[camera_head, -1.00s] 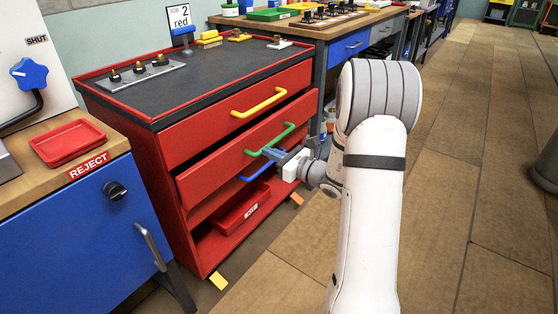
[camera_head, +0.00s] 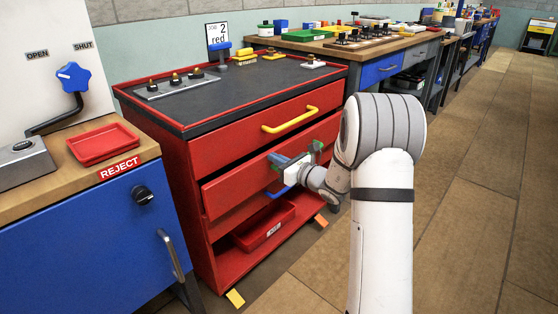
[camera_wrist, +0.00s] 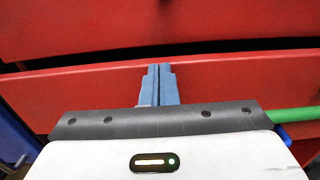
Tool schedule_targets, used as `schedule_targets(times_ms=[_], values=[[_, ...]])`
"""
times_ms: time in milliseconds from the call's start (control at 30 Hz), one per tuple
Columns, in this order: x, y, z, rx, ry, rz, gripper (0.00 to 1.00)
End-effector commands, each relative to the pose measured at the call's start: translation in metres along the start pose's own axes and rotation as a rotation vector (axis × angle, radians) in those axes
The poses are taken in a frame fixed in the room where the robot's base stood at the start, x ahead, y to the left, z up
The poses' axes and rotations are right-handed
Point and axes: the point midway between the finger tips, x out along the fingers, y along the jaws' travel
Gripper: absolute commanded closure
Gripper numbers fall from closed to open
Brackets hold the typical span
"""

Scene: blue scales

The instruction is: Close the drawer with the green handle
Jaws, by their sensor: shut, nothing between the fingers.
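The drawer with the green handle (camera_head: 228,190) is the red cabinet's second drawer. It stands partly open, its front sticking out below the top drawer. Its green handle (camera_head: 318,147) is partly hidden behind my gripper; it also shows at the right in the wrist view (camera_wrist: 292,115). My gripper (camera_head: 277,159) is shut and empty, with its blue fingers (camera_wrist: 158,84) pointing at the red drawer front (camera_wrist: 90,88), left of the visible part of the handle. The fingertips are at or very close to the front; I cannot tell whether they touch.
Above is a drawer with a yellow handle (camera_head: 290,120); below are a blue handle (camera_head: 270,196) and a red tray (camera_head: 262,228) on the bottom shelf. A blue cabinet (camera_head: 90,240) stands close at left. The floor (camera_head: 460,200) at right is clear.

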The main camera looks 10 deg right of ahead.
Motion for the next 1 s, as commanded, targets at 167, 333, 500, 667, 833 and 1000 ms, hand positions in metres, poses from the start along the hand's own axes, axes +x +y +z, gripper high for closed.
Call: schedule_targets(times_ms=[167,333,500,667,833,1000], values=[[0.032,0.001,0.001,-0.002,-0.002,0.004,1.00],[0.043,0.001,0.001,0.000,-0.002,0.002,1.00],[0.044,0.002,0.003,-0.001,-0.005,0.003,1.00],[0.043,0.002,0.003,-0.001,-0.007,0.004,1.00],[0.029,0.000,0.004,-0.001,-0.007,0.004,1.00],[-0.004,-0.003,0.005,0.004,-0.002,0.004,1.00]])
